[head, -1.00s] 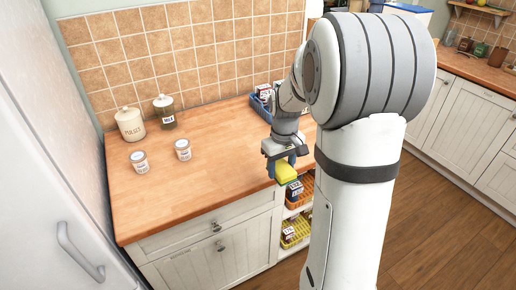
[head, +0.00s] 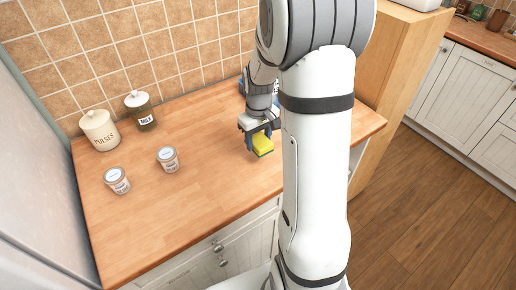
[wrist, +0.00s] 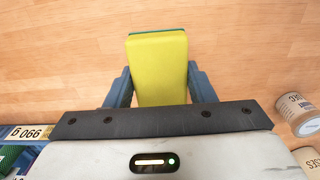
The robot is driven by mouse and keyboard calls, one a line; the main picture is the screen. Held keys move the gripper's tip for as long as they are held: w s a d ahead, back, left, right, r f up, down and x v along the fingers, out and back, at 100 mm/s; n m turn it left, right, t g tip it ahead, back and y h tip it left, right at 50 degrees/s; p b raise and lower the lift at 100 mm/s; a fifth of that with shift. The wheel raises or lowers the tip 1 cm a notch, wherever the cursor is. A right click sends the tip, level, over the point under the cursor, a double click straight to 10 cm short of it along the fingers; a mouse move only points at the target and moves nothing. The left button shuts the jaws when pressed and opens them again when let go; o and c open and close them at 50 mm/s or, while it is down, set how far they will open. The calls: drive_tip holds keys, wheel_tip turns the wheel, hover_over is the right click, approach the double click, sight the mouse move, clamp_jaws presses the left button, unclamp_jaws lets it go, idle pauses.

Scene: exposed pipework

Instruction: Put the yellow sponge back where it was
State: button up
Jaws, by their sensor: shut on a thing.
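The yellow sponge (head: 262,146) has a green underside, which shows as a thin edge in the wrist view. My gripper (head: 258,137) is shut on it, with one blue finger on each side. In the wrist view the sponge (wrist: 158,66) sticks out past the fingertips over the wooden worktop. In the head view it is over the worktop's right part. I cannot tell its exact height above the wood.
Two small labelled jars (head: 117,180) (head: 167,159) stand on the worktop (head: 205,200). A cream pulses canister (head: 99,130) and a dark glass jar (head: 140,110) stand near the tiled wall. A blue basket (head: 243,87) is partly hidden behind my arm. The worktop's middle is clear.

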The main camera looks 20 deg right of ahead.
drive_tip(key=shift+f, duration=2.7)
drive_tip(key=shift+f, duration=0.25)
drive_tip(key=o, duration=0.9)
drive_tip(key=shift+r, duration=0.1)
drive_tip(key=shift+o, duration=0.2)
